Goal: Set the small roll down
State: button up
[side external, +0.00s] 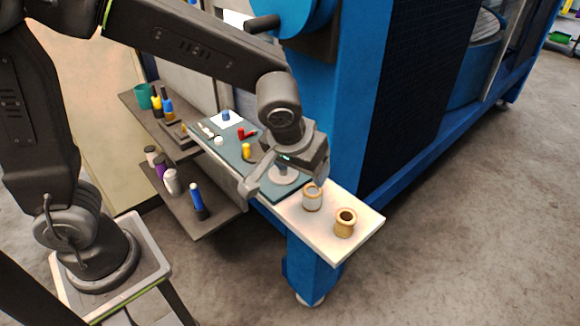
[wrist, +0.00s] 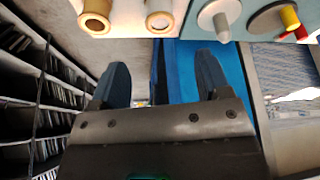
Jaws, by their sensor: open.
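Two small rolls stand upright on the pale end of the bench. One is gold-tan with a dark open core (side external: 345,225) and stands nearer the bench's end; it also shows at the top of the wrist view (wrist: 97,18). The other has tan rims and a greyish body (side external: 312,200); it is the narrower-looking one in the wrist view (wrist: 160,20). I cannot tell which is the task's small roll. My gripper (side external: 286,180) is open, its fingers spread above the bench beside the greyish roll. In the wrist view nothing sits between the fingertips (wrist: 162,65).
A grey disc with a post (side external: 284,175) stands below my gripper on the teal mat (side external: 232,150). A yellow piece (side external: 246,150) and a red piece (side external: 246,134) lie further back. Shelves with bottles (side external: 172,182) are at left. A blue machine (side external: 355,110) stands behind.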

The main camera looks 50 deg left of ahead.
jog(key=s+a+r+m, duration=0.1)
jog(key=s+a+r, duration=0.2)
jog(key=s+a, duration=0.2)
jog(key=s+a+r+m+t+h, duration=0.1)
jog(key=s+a+r, duration=0.3)
jog(key=s, duration=0.6)
jog(key=shift+a+r+m, duration=0.3)
jog(key=shift+a+m, duration=0.2)
jog(key=shift+a, duration=0.4)
